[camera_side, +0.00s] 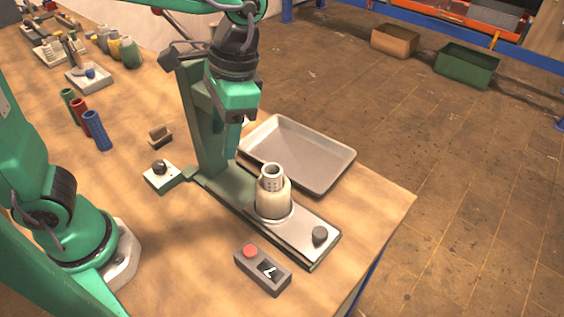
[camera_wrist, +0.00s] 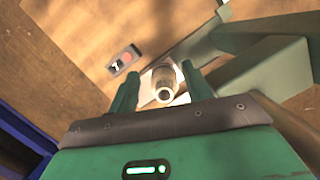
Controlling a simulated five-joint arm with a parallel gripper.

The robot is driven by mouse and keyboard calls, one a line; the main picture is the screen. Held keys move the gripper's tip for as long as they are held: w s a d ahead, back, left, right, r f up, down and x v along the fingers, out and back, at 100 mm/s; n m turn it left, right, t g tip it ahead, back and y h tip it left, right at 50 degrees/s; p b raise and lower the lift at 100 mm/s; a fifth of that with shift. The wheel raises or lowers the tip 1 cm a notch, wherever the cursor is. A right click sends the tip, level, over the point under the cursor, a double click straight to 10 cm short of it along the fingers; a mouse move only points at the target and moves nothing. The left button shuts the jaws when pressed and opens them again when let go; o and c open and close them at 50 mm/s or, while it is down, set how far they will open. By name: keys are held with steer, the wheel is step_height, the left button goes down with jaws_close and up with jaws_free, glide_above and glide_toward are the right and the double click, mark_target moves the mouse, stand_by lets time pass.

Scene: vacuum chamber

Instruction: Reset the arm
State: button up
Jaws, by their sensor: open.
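My gripper (camera_side: 232,148) hangs pointing down above the bench, beside the green column of a stand (camera_side: 205,125). In the side view its fingers are up and left of a cream vessel with a perforated metal neck (camera_side: 272,195), apart from it. The vessel stands upright on the stand's metal base plate (camera_side: 305,233). In the wrist view my gripper (camera_wrist: 161,82) is open, with a finger on each side, and the vessel (camera_wrist: 164,82) shows between and below them. Nothing is held.
A control box (camera_side: 262,270) with a red button stands in front of the base plate. A metal tray (camera_side: 300,150) lies behind. Blue, red and green cylinders (camera_side: 97,130) stand at left. A small brown holder (camera_side: 160,135) is near the column. The bench's right corner is clear.

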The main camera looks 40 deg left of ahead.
steer(key=s+a+n+t, duration=0.2)
steer(key=a+t, duration=0.2)
steer(key=a, duration=0.3)
steer(key=s+a+n+t+h, duration=0.1)
steer(key=s+a+n+t, duration=0.1)
steer(key=a, duration=0.6)
steer(key=shift+r+n+t, duration=0.4)
steer(key=shift+t, duration=0.5)
